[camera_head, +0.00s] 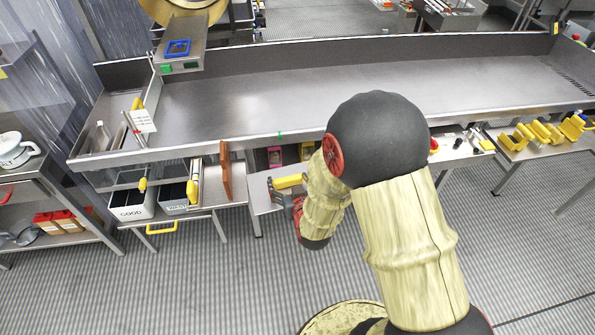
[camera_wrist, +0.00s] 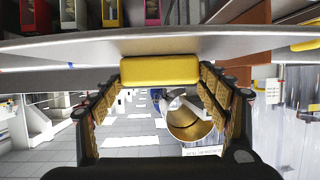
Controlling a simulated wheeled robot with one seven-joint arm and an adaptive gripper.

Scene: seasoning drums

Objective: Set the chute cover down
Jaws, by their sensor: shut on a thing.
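My gripper (camera_head: 288,190) is low in front of the long steel table, beside a small grey surface. It is shut on a yellow block-like handle (camera_head: 290,181). In the wrist view the same yellow handle (camera_wrist: 160,70) sits between my two fingers. A wide grey plate edge (camera_wrist: 160,45) runs right along the handle, touching it in the picture; I take the handle to belong to the chute cover, but cannot tell if this plate is the cover or a low table. My arm hides part of this area in the head view.
The long steel table (camera_head: 350,90) stands behind my gripper. A brown upright board (camera_head: 226,170) is close on the left. White bins (camera_head: 132,204) stand further left. Several yellow-handled tools (camera_head: 545,130) lie on the right low table. Pink (camera_head: 275,156) and yellow bins sit under the long table.

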